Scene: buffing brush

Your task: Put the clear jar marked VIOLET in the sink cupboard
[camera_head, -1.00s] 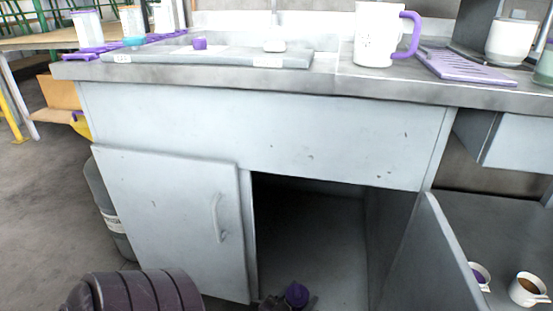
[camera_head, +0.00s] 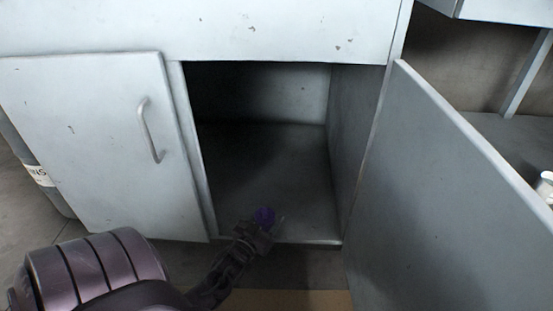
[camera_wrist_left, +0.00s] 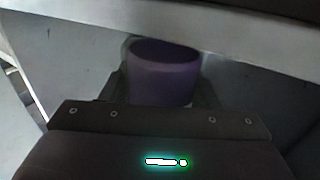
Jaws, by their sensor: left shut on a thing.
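A small violet jar (camera_head: 265,215) is held in my left gripper (camera_head: 262,226), at the front edge of the open sink cupboard (camera_head: 275,165). In the left wrist view the jar (camera_wrist_left: 163,76) shows as a violet cylinder with a clear-looking rim, between the dark fingers of the left gripper (camera_wrist_left: 163,95). The gripper is shut on it. No marking on the jar can be read. In the head view I cannot tell whether the jar is past the cupboard's front edge. My right gripper is not in view.
The cupboard's left door (camera_head: 90,145) is shut and has a metal handle (camera_head: 150,130). Its right door (camera_head: 440,200) stands wide open towards me. The visible cupboard floor looks bare, with dark shadow at the back. A grey cylinder (camera_head: 35,170) stands at the left.

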